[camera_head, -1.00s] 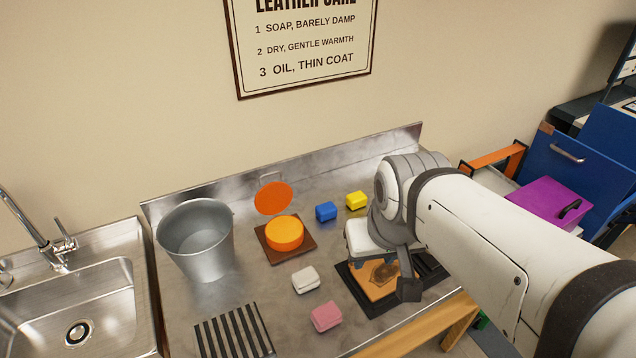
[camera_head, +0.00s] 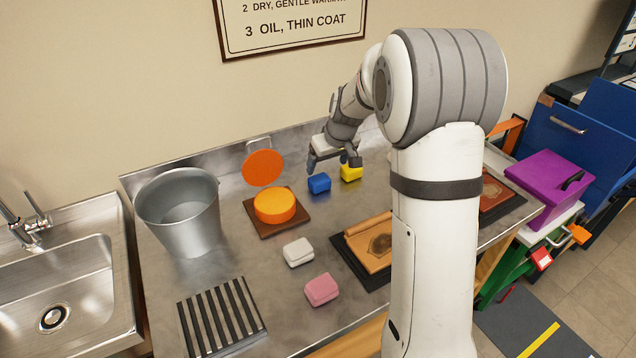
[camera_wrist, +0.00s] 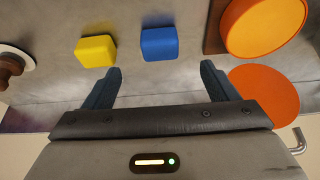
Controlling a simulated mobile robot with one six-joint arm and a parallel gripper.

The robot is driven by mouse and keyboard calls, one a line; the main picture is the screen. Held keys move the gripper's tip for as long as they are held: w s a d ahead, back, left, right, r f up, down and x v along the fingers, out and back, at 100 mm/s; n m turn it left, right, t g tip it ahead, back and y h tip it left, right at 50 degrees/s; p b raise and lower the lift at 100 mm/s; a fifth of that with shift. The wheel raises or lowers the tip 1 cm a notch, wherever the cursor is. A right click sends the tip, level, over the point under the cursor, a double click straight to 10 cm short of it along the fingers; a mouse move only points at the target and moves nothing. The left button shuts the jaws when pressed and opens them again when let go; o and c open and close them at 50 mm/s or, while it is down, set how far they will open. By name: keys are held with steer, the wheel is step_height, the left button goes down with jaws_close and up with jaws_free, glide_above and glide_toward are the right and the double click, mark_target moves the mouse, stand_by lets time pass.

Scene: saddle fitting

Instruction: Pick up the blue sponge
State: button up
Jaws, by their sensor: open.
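The blue sponge (camera_head: 319,183) is a small rounded block on the steel counter, between the orange round block and the yellow sponge. My gripper (camera_head: 334,163) is just above and behind it, toward the wall, with its fingers apart and nothing between them. In the wrist view the blue sponge (camera_wrist: 159,44) lies beyond the fingertips, between their lines. The open gripper (camera_wrist: 162,72) shows both dark fingers there. The yellow sponge (camera_wrist: 96,51) lies beside the blue one, close to the line of the left finger; it also shows in the head view (camera_head: 351,173).
An orange round block (camera_head: 274,205) sits on a brown board, with an upright orange disc (camera_head: 262,168) behind it. A metal bucket (camera_head: 182,215) stands at left. White (camera_head: 298,252) and pink (camera_head: 321,289) sponges and a striped rack (camera_head: 215,320) lie nearer. Leather (camera_head: 372,245) lies at right.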

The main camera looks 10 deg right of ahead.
mark_target(319, 178)
steer(key=x, duration=0.7)
steer(key=w+p+x, duration=0.1)
steer(key=x, duration=0.2)
steer(key=shift+a, duration=0.15)
steer(key=shift+c, duration=0.2)
steer(key=c, duration=1)
step_height(319, 178, up, 10)
steer(key=shift+b, duration=0.35)
steer(key=o, duration=0.4)
steer(key=c, duration=0.3)
